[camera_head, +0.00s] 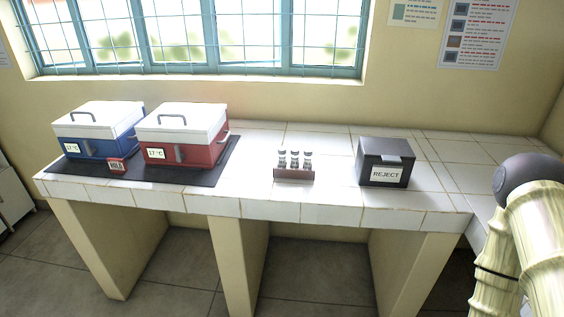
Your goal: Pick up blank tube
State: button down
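Several small clear tubes stand upright in a brown rack (294,174) on the white tiled counter. I can make out a left tube (282,159), a middle tube (295,160) and a right tube (307,161), each with a grey-white top. They are too small to tell which is the blank tube. Part of my arm shows at the right edge, well apart from the rack. My gripper is not in view.
A blue box (97,137) and a red box (187,142), both with white lids, sit on a dark mat (208,178) at the left. A small red block (117,166) stands before them. A black REJECT box (386,163) stands right of the rack. Bare tiles (335,165) lie between.

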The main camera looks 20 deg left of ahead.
aim_at(281, 150)
jog(key=u, duration=0.05)
jog(key=k, duration=0.45)
jog(key=u, duration=0.35)
jog(key=i, duration=0.45)
jog(key=u, duration=0.3)
